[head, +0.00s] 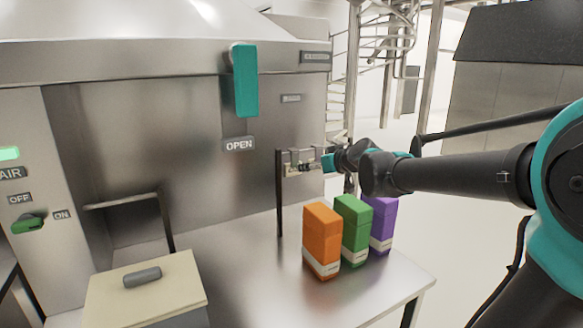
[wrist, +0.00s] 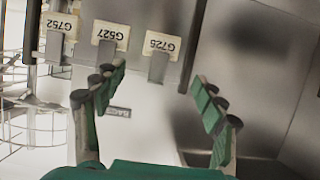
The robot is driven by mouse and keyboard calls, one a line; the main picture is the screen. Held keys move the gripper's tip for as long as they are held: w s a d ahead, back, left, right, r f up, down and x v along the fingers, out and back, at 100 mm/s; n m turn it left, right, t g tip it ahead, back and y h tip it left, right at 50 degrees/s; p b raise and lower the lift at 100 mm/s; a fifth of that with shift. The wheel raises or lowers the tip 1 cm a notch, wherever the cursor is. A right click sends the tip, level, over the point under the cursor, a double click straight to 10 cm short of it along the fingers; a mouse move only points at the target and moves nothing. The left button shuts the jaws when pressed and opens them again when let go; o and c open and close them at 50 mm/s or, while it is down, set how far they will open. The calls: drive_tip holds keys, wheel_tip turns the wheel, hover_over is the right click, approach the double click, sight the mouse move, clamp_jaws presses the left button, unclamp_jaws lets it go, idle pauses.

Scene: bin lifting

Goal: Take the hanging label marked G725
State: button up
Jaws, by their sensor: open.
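The label marked G725 (wrist: 162,44) is a cream tag with dark print, upside down in the wrist view. It hangs from the rail by a grey clip or hook (wrist: 157,69). My gripper (wrist: 158,78) is open and empty, its green-padded fingers spread either side of this label in the picture. The label appears beyond the fingertips, with no contact visible. In the head view my gripper (head: 320,164) is at the small label rack (head: 300,153), where the print is too small to read.
Labels G527 (wrist: 110,36) and G752 (wrist: 62,25) hang beside it, to its left in the wrist view. A dark post (head: 280,195) supports the rack. Orange (head: 321,240), green (head: 353,230) and purple (head: 382,223) boxes stand on the metal table (head: 240,275) below my arm.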

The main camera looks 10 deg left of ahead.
sight(294, 169)
drive_tip(key=x, duration=0.9)
drive_tip(key=shift+w+a+f, duration=0.1)
drive_tip(key=shift+w+a, duration=0.05)
drive_tip(key=shift+w, duration=0.05)
drive_tip(key=shift+x, duration=2.8)
drive_tip(key=shift+s+a+f, duration=0.1)
drive_tip(key=shift+s+a, duration=0.05)
drive_tip(key=shift+c, duration=0.3)
drive_tip(key=c, duration=0.7)
